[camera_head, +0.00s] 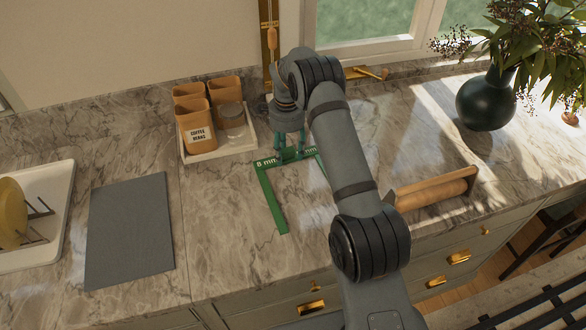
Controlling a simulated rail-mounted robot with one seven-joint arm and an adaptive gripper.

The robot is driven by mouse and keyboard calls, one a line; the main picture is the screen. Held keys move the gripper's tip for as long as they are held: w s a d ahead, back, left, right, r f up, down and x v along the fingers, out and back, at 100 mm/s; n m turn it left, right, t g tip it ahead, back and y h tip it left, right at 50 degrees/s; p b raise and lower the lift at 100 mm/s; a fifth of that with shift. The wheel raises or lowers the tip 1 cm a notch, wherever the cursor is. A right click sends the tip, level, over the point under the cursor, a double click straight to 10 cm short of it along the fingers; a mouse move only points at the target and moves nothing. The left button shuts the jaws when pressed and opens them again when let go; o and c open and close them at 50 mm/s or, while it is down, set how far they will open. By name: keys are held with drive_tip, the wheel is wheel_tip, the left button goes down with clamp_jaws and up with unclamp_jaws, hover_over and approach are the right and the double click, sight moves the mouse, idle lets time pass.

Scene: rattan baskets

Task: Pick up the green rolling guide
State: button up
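The green rolling guide (268,195) is a flat, angular green frame with "8 mm" lettering along its back bar. It lies on the marble counter, or very close to it, with one long leg pointing towards the front. My gripper (291,147) points down at the middle of the back bar, between the two lettered ends. Its fingers are at the bar, but I cannot tell whether they touch it or are closed on it. My arm hides most of the guide's right leg.
A white tray (222,150) with orange canisters (196,127) and a glass jar (232,119) stands left of my gripper. A grey mat (130,230) and a dish rack (35,235) are further left. A wooden holder with a rolling pin (432,194) lies right; a dark vase (486,100) stands back right.

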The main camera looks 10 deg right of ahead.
drive_tip(key=shift+c, duration=1.2)
clamp_jaws()
drive_tip(key=shift+r, duration=0.1)
